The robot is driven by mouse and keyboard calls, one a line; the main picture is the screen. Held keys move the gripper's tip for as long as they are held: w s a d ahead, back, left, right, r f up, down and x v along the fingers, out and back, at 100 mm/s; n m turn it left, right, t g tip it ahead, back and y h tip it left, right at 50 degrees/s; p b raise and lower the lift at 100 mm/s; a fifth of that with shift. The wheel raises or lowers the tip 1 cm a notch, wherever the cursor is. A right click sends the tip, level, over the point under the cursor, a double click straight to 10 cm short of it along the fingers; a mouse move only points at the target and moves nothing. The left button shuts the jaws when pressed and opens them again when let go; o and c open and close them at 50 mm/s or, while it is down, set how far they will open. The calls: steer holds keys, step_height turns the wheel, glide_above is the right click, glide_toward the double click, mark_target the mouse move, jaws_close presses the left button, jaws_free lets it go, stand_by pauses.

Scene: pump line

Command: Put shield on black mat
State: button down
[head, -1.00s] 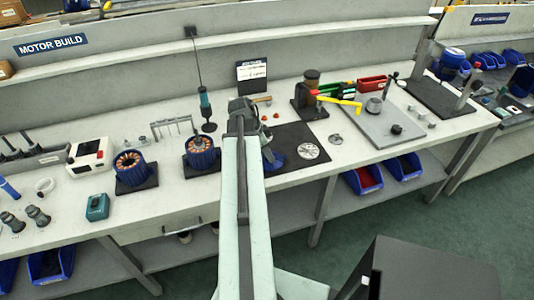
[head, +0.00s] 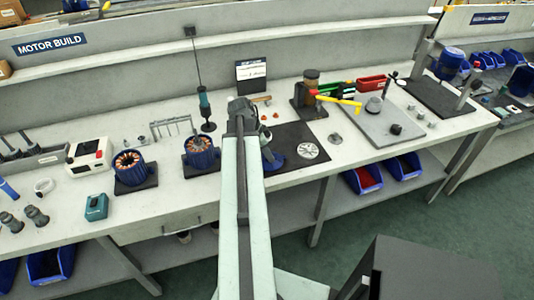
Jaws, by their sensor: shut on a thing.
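The black mat (head: 290,133) lies on the bench just right of my arm, and its left part is hidden by the arm. My gripper (head: 243,112) is at the mat's left side, seen from behind. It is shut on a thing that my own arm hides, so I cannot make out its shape. I cannot clearly pick out the shield. A pale round slotted disc (head: 308,150) lies on the right front of the mat. A blue part (head: 275,163) with a grey piece by it shows at the arm's right edge, partly hidden.
Two blue-finned motor housings (head: 200,152) (head: 129,167) stand on dark plates to the left. A small grey disc (head: 335,138) lies right of the mat. A press with a yellow handle (head: 338,101) stands behind it. A grey plate (head: 375,125) is further right.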

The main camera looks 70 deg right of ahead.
steer(key=shift+f+b, duration=0.4)
steer(key=shift+f, duration=0.1)
steer(key=c, duration=0.6)
jaws_free()
steer(key=shift+r, duration=0.1)
steer(key=shift+c, duration=0.2)
steer(key=shift+r, duration=0.1)
step_height(320, 180, up, 6)
steer(key=p, duration=0.6)
